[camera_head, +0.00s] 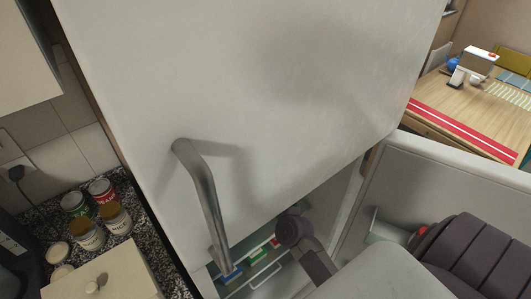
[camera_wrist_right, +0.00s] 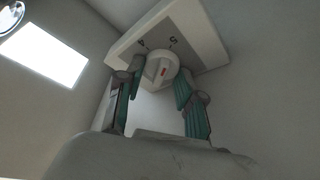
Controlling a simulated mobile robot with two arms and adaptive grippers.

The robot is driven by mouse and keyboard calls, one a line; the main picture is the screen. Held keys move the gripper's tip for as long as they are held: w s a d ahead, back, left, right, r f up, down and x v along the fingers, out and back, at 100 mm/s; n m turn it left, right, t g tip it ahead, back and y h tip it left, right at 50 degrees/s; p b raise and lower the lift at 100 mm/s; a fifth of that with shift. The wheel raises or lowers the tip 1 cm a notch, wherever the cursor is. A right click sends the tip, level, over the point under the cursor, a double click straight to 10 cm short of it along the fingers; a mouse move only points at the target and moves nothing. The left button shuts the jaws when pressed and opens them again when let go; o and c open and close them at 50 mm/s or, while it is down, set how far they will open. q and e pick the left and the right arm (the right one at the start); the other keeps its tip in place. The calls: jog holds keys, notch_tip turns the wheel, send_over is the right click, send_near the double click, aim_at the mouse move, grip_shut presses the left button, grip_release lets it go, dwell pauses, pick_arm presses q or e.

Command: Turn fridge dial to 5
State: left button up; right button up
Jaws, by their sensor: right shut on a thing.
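The printed numbers 4 and 5 show just above the knob in the right wrist view. In the head view, my right arm reaches into the open lower compartment, and the dial is hidden. My left gripper is not in view.
A closed white fridge door (camera_head: 290,90) with a metal handle (camera_head: 205,195) fills the upper middle. The lower door (camera_head: 440,180) stands open at the right. Several jars and cans (camera_head: 88,234) stand on the speckled counter at left. A wooden table (camera_head: 470,105) is at the back right.

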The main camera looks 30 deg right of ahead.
jog(key=shift+m+p, duration=0.3)
jog(key=shift+m, duration=0.2)
jog(key=o, duration=1.1)
jog(key=shift+o, duration=0.2)
